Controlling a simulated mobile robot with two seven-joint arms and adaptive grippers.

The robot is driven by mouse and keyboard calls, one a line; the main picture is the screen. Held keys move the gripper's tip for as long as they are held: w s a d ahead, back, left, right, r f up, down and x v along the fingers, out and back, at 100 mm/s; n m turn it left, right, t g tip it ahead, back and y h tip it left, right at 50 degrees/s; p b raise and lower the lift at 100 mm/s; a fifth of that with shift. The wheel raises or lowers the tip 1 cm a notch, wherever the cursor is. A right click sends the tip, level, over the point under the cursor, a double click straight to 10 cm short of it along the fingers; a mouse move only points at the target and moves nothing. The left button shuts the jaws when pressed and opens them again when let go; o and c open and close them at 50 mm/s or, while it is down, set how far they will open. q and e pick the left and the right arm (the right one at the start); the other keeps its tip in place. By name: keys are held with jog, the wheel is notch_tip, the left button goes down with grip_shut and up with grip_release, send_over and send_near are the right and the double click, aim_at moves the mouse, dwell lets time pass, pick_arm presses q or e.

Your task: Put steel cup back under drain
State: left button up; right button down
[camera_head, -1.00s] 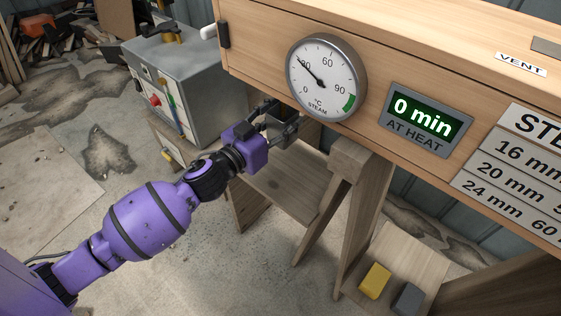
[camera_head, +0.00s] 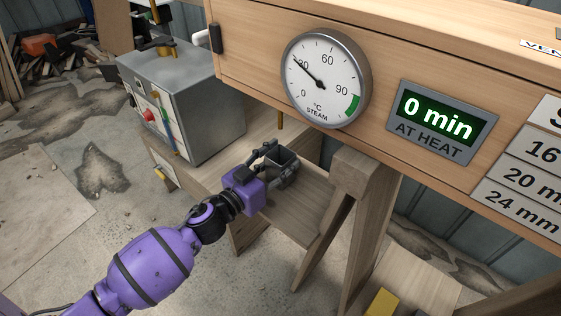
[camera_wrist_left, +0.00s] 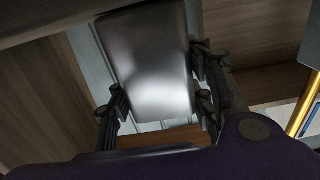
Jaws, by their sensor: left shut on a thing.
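The steel cup (camera_head: 281,158) is held between the fingers of my left gripper (camera_head: 275,166), its open top facing up in the head view. In the left wrist view the cup (camera_wrist_left: 148,65) fills the space between the finger pads of my left gripper (camera_wrist_left: 160,98). A thin brass drain pipe (camera_head: 281,120) hangs from the underside of the steam box, behind and above the cup in the head view. A brass pipe (camera_wrist_left: 303,112) also shows at the right edge of the left wrist view, apart from the cup. My right gripper is not in view.
A wooden shelf (camera_head: 303,207) lies below the cup, beside a trestle leg (camera_head: 342,200). The grey metal boiler (camera_head: 190,100) stands to the left. The wooden steam box (camera_head: 395,60) with its gauge (camera_head: 326,80) overhangs from above.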

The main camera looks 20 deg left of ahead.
pick_arm(q)
jog(key=o, duration=1.4)
jog(key=shift+f, duration=0.1)
jog(key=shift+s, duration=0.1)
jog(key=p+v, duration=0.1)
jog(key=v, duration=1)
jog(key=shift+s+a+p, duration=0.1)
jog(key=shift+s+p, duration=0.3)
